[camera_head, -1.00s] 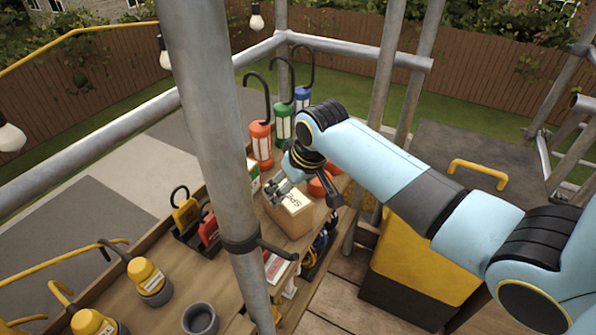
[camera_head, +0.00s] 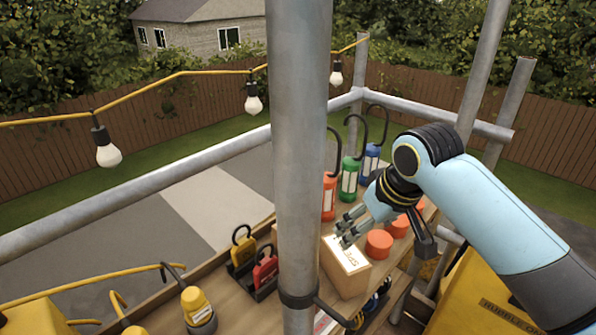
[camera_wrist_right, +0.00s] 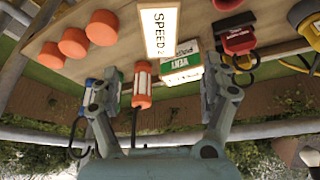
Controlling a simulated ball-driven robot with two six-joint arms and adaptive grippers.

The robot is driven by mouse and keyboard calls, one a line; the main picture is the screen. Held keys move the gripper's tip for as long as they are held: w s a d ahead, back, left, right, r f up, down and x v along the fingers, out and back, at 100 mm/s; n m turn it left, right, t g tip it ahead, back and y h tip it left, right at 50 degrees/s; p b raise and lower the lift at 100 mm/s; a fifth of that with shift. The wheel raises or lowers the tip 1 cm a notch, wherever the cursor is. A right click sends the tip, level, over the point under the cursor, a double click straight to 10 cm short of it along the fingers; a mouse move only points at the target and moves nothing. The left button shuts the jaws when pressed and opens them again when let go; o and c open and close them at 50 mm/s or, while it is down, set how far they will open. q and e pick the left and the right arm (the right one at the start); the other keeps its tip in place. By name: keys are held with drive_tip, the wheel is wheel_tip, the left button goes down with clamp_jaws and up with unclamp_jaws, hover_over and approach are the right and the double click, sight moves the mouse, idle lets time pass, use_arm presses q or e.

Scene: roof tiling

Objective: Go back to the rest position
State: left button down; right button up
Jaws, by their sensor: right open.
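My right gripper (camera_head: 350,228) is open and empty, with its arm coming in from the right. Its fingers are by the far upper edge of a cardboard box with a white label reading "SPEED" (camera_head: 345,262) in the head view; I cannot tell whether they touch it. In the right wrist view, the two spread fingers (camera_wrist_right: 160,82) have nothing gripped between them. The labelled box (camera_wrist_right: 160,28), a green and white box marked "VENT" (camera_wrist_right: 181,66) and an orange lantern (camera_wrist_right: 142,86) show beyond them. My left gripper is not in view.
A grey scaffold pole (camera_head: 300,150) stands upright in front of the wooden bench. Orange round pieces (camera_head: 379,243) sit right of the box. Orange, green (camera_head: 348,178) and blue hooked lanterns stand behind. Yellow and red (camera_head: 265,268) handled items stand at left. Bulbs hang along a yellow cable.

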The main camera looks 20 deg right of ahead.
drive_tip(key=s+a+r+n+h, duration=0.1)
drive_tip(key=s+a+r, duration=0.1)
drive_tip(key=s, duration=0.9)
drive_tip(key=s+a+r, duration=0.1)
drive_tip(key=s+r, duration=0.1)
drive_tip(key=s, duration=0.8)
wheel_tip(320, 180, down, 35)
drive_tip(key=s+d+g+b, duration=0.1)
drive_tip(key=d+g+b, duration=0.1)
drive_tip(key=b, duration=0.8)
drive_tip(key=s+f+b, duration=0.4)
drive_tip(key=s+f, duration=0.5)
drive_tip(key=f, duration=0.4)
drive_tip(key=s+d+f+g+b, duration=0.1)
drive_tip(key=s+f+b, duration=0.3)
drive_tip(key=s+f, duration=0.6)
wheel_tip(320, 180, down, 3)
drive_tip(key=shift+m+g, duration=0.3)
drive_tip(key=shift+s+d, duration=0.1)
